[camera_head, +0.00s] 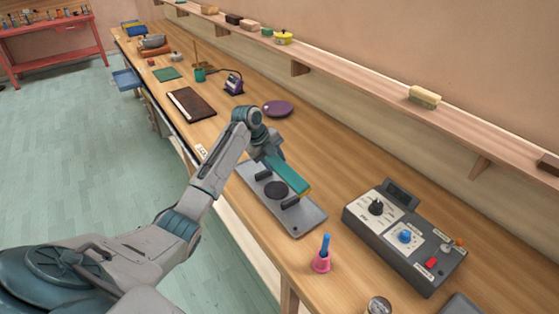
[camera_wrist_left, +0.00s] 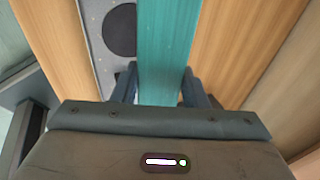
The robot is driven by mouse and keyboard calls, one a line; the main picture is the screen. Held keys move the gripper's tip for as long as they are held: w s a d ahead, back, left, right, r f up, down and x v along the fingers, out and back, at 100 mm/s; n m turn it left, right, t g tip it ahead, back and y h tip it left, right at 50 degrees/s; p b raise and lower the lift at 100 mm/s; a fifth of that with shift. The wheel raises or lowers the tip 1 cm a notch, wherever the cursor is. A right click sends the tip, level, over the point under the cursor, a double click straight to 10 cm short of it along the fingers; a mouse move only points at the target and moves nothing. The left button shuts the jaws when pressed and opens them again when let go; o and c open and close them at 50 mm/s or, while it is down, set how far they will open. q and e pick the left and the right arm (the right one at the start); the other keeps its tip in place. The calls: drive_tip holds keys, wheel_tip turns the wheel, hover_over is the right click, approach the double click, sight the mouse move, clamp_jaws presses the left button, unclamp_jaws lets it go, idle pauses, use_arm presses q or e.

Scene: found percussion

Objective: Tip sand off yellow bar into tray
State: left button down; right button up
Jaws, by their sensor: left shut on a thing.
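My left gripper (camera_head: 267,156) is shut on a flat bar (camera_head: 288,174), teal on top with a yellow edge at its far end. The bar also shows in the left wrist view (camera_wrist_left: 167,45), running away between the fingers (camera_wrist_left: 156,88). It is over the right side of a grey plate (camera_head: 309,220) with a black disc (camera_head: 276,190) and black supports. I cannot tell whether it touches them. No sand can be made out on it. A dark brown, shallow tray-like thing (camera_head: 191,103) lies farther back on the bench. My right gripper is not in view.
A grey control box (camera_head: 405,238) with knobs stands right of the plate. A pink cup (camera_head: 322,261) with a blue handle is in front.

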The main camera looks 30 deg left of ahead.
use_arm(q)
wheel_tip(320, 180, up, 2)
drive_tip(key=g+p, duration=0.1)
drive_tip(key=p, duration=0.1)
drive_tip(key=g+y+p, duration=0.1)
drive_tip(key=p, duration=0.1)
drive_tip(key=shift+w+d+r+g, duration=0.1)
drive_tip(key=shift+r+g, duration=0.05)
drive_tip(key=shift+g, duration=0.25)
drive_tip(key=shift+g+y+p, duration=0.3)
drive_tip(key=shift+g, duration=0.3)
